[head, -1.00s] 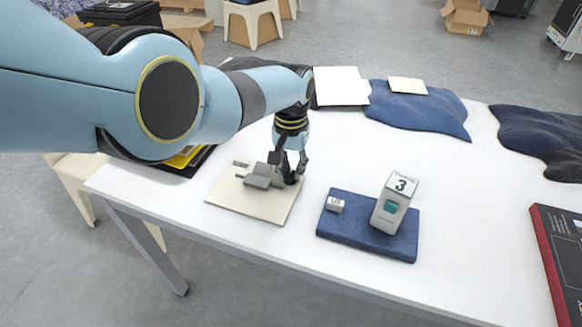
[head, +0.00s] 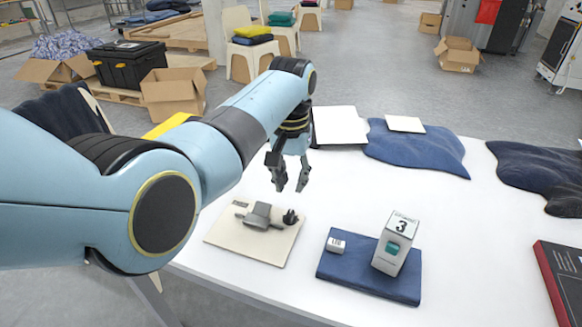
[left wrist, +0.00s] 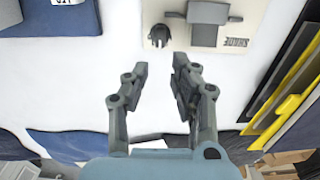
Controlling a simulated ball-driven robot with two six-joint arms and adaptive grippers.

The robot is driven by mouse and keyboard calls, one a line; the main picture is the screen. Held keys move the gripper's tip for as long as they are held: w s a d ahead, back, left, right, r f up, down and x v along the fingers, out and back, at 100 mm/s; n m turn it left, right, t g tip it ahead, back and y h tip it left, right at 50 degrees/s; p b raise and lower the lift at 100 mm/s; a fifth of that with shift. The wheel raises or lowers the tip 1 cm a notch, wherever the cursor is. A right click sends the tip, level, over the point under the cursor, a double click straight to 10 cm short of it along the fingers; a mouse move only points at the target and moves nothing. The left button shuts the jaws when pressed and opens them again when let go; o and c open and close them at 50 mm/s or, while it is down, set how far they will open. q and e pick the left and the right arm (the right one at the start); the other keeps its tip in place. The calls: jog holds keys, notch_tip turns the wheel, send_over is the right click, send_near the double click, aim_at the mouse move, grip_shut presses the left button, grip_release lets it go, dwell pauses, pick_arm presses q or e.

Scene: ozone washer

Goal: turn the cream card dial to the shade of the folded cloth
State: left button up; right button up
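The cream card (head: 232,243) lies flat on the white table, with a small dark dial (head: 290,217) and a grey piece (head: 257,215) on it. The dial's pointing direction is too small to tell. The folded blue cloth (head: 338,272) lies to the right, bearing a small white marked block (head: 335,245) and a box showing 3 (head: 398,240). My left gripper (head: 291,185) is open and empty above the dial, apart from it. My right gripper is out of view.
A white sheet (head: 338,125) and spread blue cloths (head: 418,150) lie along the back of the table. A dark, red-edged box (head: 562,285) is at the right. The table middle, right of my gripper, is clear.

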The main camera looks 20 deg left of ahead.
pick_arm(q)
jog(key=shift+r, duration=1.6)
